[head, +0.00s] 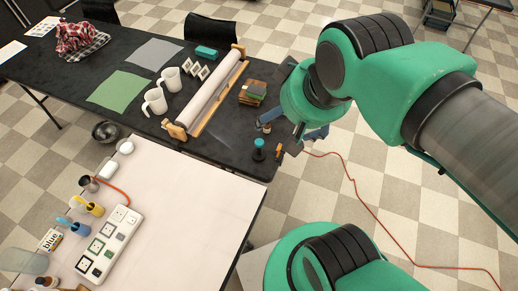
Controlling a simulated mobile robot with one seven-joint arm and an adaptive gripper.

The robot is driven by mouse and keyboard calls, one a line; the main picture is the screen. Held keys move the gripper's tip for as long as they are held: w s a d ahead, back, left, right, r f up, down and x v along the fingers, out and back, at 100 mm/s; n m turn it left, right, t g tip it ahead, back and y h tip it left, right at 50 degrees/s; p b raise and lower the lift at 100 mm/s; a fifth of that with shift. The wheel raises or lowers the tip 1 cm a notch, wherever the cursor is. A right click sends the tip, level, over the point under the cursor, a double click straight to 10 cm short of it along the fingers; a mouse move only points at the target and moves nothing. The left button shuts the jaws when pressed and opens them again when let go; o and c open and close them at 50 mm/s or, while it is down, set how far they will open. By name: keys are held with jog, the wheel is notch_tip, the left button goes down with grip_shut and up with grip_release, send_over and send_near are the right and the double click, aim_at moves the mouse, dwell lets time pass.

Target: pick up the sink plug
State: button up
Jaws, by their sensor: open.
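A small dark object with a teal top (258,150) stands upright near the right front corner of the black table; it may be the sink plug, but it is too small to be sure. My gripper (273,138) is open at the table's right edge, just right of this object and close to it. I cannot tell from this angle whether they touch or how high the gripper is. Part of the gripper is hidden behind my green wrist.
The black table (60,75) also holds a long paper roll on a wooden stand (212,92), white mugs (156,101), stacked blocks (253,92) and a green cloth (118,88). A pale table (200,205) in front carries a power strip (108,243). A red cable (350,185) crosses the floor.

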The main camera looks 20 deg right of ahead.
jog(key=c, duration=1.3)
jog(key=shift+o, duration=0.2)
jog(key=shift+w, duration=0.1)
